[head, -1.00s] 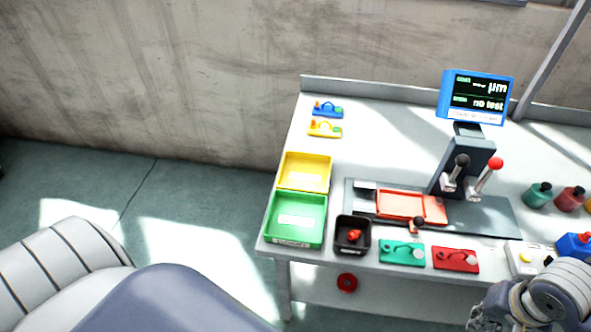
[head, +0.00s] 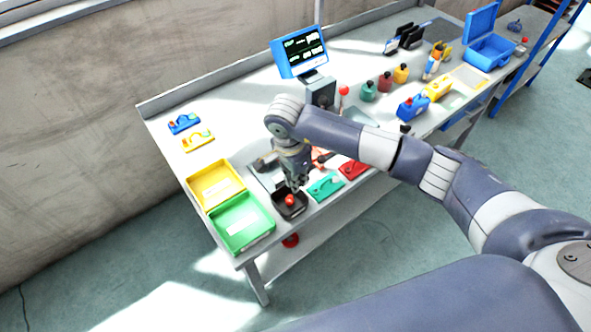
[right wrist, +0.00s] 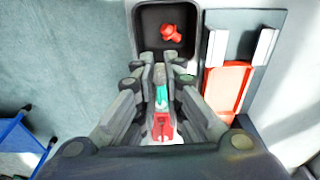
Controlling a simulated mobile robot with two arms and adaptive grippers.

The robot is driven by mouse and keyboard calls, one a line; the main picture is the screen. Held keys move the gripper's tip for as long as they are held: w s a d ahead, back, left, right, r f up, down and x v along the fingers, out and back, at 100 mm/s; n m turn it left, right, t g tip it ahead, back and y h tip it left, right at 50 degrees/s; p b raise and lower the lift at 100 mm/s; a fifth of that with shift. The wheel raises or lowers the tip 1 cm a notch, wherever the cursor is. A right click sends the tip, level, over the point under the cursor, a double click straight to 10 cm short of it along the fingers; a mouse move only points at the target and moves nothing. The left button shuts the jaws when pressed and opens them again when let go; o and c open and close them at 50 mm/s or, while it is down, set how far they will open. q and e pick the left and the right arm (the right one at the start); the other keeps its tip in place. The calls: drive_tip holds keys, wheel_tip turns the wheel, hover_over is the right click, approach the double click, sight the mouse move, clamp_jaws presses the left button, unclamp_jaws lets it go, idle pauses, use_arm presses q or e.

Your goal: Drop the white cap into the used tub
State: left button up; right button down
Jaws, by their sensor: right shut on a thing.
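The used tub, a small black open tub (head: 283,212), stands at the front of the bench with a red piece (head: 290,200) inside. In the right wrist view the tub (right wrist: 143,42) is just beyond my fingers, with the red piece (right wrist: 172,33) in it. My right gripper (head: 297,184) points down at the tub's back edge, above it. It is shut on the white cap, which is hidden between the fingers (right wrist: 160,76). My left gripper is not in view.
A green tray (head: 243,222) and a yellow tray (head: 214,184) stand left of the tub. A green plate (head: 325,187) and a red plate (head: 353,170) lie to its right. The gauge stand with its screen (head: 299,50) rises behind my right arm.

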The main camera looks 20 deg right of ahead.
drive_tip(key=shift+a+f, duration=0.1)
drive_tip(key=shift+f, duration=0.05)
drive_tip(key=shift+f+b, duration=0.25)
drive_tip(key=shift+b, duration=0.05)
wheel_tip(320, 180, down, 4)
drive_tip(key=shift+a+r+b, duration=0.1)
drive_tip(key=shift+b, duration=1.1)
drive_tip(key=shift+f+b, duration=0.3)
drive_tip(key=shift+f, duration=0.35)
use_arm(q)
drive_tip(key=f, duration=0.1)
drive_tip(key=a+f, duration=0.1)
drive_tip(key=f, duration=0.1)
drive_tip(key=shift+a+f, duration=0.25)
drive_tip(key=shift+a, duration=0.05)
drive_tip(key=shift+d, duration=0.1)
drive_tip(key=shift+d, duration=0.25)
use_arm(e)
drive_tip(key=c, duration=1.6)
unclamp_jaws()
